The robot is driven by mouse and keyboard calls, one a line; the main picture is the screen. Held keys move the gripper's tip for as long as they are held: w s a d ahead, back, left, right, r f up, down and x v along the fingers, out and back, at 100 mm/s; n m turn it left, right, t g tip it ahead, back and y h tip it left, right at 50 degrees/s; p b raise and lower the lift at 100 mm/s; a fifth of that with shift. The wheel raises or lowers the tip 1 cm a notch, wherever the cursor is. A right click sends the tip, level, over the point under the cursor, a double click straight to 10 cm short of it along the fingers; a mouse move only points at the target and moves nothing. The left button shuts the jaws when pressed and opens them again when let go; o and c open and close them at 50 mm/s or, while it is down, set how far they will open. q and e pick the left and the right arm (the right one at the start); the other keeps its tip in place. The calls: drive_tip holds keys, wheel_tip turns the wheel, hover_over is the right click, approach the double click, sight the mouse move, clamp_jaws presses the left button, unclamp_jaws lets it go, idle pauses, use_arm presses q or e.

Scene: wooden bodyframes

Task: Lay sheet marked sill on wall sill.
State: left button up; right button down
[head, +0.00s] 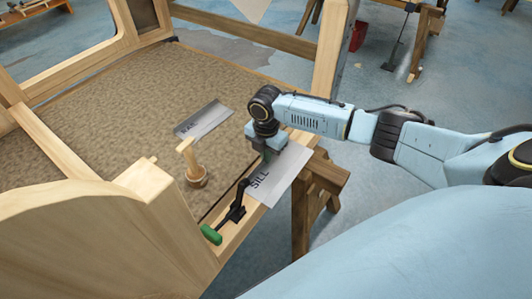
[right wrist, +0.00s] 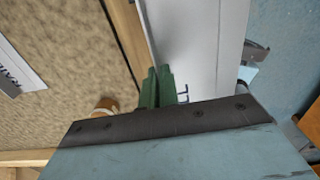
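The grey metal sheet marked SILL (head: 285,178) is at the near right edge of the wooden bodyframe, over the wall sill (head: 233,238). I cannot tell whether it rests flat on the sill. My right gripper (head: 268,152) is at the sheet's inner edge, pointing down. In the right wrist view its green fingers (right wrist: 157,88) are close together with the sheet's edge lip running between them. The sheet (right wrist: 205,45) fills the middle there, its lettering partly hidden by the gripper. My left gripper is not in view.
A black clamp with a green handle (head: 211,234) stands on the sill beside the sheet. A wooden mallet (head: 194,172) and another marked sheet (head: 204,121) are on the brown floor panel. A wooden trestle (head: 318,190) stands under the right edge.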

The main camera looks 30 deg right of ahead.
drive_tip(key=c, duration=2.1)
unclamp_jaws()
drive_tip(key=o, duration=1.1)
drive_tip(key=shift+c, duration=0.2)
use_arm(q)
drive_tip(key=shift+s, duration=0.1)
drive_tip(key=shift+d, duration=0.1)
use_arm(e)
drive_tip(key=shift+r+p, duration=0.8)
drive_tip(key=shift+p, duration=0.05)
drive_tip(key=shift+r+p, duration=0.7)
drive_tip(key=shift+p, duration=0.05)
drive_tip(key=shift+r+p, duration=2.05)
drive_tip(key=shift+p, duration=0.2)
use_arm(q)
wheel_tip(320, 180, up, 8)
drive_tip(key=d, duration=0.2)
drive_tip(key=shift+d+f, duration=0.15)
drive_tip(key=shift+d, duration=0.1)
